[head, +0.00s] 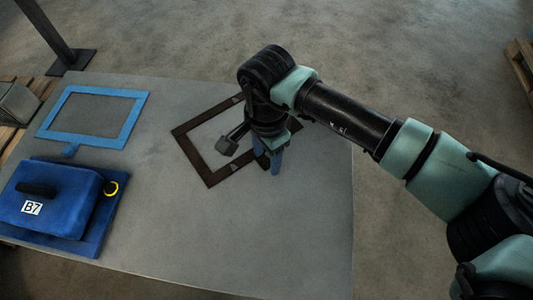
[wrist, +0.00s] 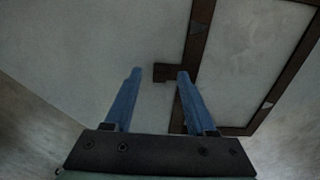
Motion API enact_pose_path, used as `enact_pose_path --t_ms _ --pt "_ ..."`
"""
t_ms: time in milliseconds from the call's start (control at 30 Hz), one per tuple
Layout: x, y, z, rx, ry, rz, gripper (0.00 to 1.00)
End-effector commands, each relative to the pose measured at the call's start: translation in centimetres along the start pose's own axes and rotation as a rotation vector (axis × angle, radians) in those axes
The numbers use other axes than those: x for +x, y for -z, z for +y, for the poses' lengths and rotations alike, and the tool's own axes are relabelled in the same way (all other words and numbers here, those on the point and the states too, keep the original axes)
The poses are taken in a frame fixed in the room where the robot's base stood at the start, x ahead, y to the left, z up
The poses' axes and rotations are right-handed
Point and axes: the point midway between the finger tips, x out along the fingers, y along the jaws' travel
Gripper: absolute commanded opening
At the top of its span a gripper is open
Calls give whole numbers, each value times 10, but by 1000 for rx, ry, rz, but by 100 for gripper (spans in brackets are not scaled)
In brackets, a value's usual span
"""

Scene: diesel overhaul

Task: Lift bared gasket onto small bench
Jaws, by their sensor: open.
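A dark brown rectangular frame, which I take to be the gasket (head: 190,158), lies flat on the grey table top (head: 200,235) in the head view. My gripper (head: 270,163) is over its right side, fingers pointing down, and my arm hides part of that side. In the wrist view the gasket (wrist: 198,38) runs along the right, and its short tab (wrist: 161,72) shows between the two blue fingertips of my open gripper (wrist: 159,72). No hold on the tab is visible. I cannot pick out a small bench in these views.
A blue rectangular frame (head: 62,104) with a tab lies at the table's far left. A blue case (head: 50,200) marked B7 sits at the near left. A dark post (head: 52,30) stands behind. The table's front middle is clear.

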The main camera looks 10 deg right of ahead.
Motion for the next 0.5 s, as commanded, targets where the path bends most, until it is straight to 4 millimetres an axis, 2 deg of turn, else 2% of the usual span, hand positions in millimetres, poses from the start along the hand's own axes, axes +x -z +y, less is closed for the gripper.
enact_pose_path --t_ms 167,500 --pt "-26 1 0 -1 3 5 56" --pt "-99 1 0 0 2 4 56"
